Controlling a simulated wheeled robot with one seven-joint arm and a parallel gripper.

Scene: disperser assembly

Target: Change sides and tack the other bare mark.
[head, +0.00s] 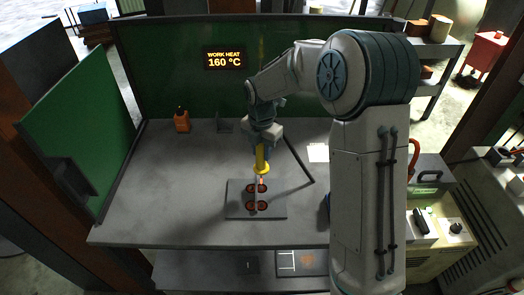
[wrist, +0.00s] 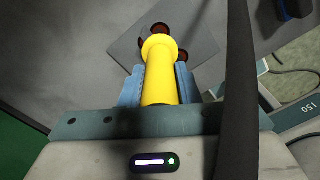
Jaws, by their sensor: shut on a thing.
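My gripper (head: 262,143) is shut on a yellow torch (head: 261,162), which points down. In the wrist view the torch (wrist: 160,72) sits between the blue fingers and hides part of the work. A grey plate (head: 234,208) lies flat on the table below it, with a thin upright piece along its middle. Several dark round marks with red rims sit on both sides of that piece; one is the near-right mark (head: 262,206). The torch tip is over the far marks, with a red-orange glow below it. I cannot tell contact, or which marks are bare.
A grey table (head: 150,205) has free room left of the plate. An orange bottle (head: 182,121) stands at the back left. A sign (head: 224,60) reads WORK HEAT 160 °C. Green screens (head: 80,125) close the left and back. A dark cable hangs beside the torch.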

